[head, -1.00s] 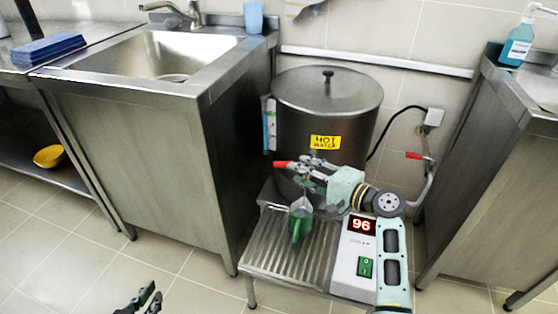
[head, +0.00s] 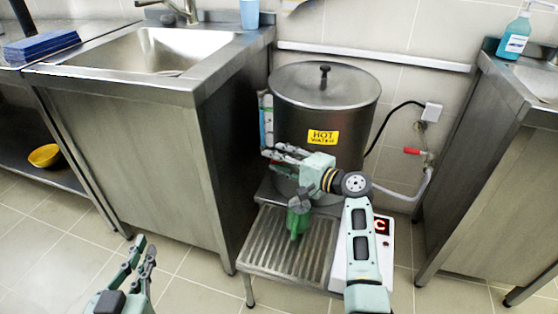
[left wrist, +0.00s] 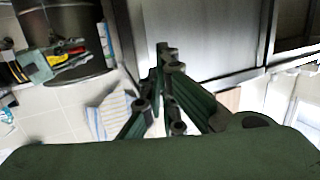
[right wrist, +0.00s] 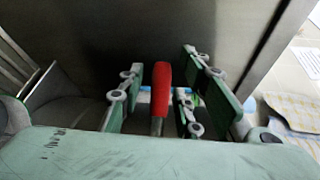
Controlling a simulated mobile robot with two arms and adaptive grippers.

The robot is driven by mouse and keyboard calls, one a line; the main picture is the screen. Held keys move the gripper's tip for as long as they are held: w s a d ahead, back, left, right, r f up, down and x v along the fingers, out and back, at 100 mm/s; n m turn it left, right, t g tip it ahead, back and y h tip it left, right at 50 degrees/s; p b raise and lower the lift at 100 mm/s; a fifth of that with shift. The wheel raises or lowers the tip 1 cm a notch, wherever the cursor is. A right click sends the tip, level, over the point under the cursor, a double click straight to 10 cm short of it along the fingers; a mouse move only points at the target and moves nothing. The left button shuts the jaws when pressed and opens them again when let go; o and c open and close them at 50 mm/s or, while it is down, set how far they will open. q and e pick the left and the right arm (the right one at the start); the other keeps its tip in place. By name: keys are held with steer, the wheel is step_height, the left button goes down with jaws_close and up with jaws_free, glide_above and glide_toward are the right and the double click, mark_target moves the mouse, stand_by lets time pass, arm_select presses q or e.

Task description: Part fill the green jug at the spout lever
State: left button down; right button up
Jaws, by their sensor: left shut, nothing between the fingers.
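The green jug (head: 297,222) stands on the ribbed drip tray (head: 262,252), below the spout of the steel hot water pot (head: 305,110). The level of its contents cannot be seen. The red spout lever (right wrist: 161,88) is between the spread fingers of my right gripper (right wrist: 160,92), with gaps visible on both sides. In the head view my right gripper (head: 275,158) hides the lever. My left gripper (head: 143,250) is shut and empty, low over the floor, left of the tray and well away from the jug. Its closed fingers also show in the left wrist view (left wrist: 166,75).
A sink cabinet (head: 150,150) stands left of the pot, with a blue cup (head: 250,14) on top. A white control box (head: 382,250) is right of the tray, partly behind my right arm. A red-handled wall valve (head: 412,151) is farther right. Open floor lies in front.

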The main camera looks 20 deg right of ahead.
jaws_close()
stand_by(0.3)
